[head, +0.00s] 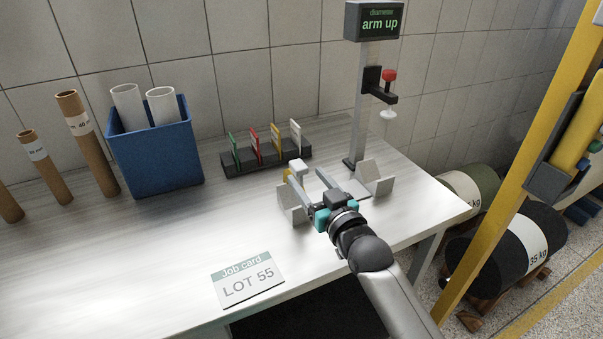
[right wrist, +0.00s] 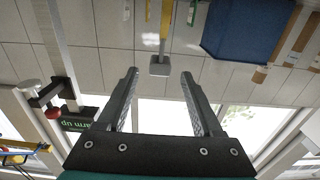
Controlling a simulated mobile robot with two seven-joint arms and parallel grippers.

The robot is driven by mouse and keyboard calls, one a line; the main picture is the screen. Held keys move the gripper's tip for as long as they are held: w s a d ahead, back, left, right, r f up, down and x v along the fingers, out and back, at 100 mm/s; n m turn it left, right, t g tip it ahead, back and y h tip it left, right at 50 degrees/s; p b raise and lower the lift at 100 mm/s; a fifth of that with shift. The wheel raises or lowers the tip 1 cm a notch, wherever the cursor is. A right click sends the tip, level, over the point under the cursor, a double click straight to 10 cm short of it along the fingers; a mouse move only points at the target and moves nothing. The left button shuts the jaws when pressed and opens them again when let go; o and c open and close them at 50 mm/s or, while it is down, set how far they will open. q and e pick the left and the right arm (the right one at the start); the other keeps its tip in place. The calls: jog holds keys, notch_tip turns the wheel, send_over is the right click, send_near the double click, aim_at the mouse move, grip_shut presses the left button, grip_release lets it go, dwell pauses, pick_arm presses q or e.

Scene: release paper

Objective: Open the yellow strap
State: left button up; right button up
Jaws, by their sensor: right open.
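A yellow strap (head: 286,175) with a pale grey block (head: 297,166) at its top shows at the left side of the cradle on the table. In the right wrist view the yellow strap (right wrist: 167,17) runs in from the top edge to the grey block (right wrist: 160,67). My right gripper (head: 307,175) is open and empty. Its fingers (right wrist: 159,73) show on either side of the block in the wrist view; I cannot tell whether the block is between or beyond the tips. The left finger partly hides the strap's lower part in the head view. My left gripper is not in view.
Grey cradle plates (head: 375,178) stand beside the gripper. The measuring post (head: 358,130), its display reading "arm up" (head: 378,23), stands behind. A card rack (head: 237,162), a blue bin (head: 158,160) and brown tubes (head: 88,150) stand left. The job card (head: 247,280) lies in front.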

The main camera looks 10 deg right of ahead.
aim_at(303, 172)
jog(key=shift+b+x, duration=0.35)
jog(key=shift+x, duration=1.6)
jog(key=shift+c, duration=0.4)
grip_shut()
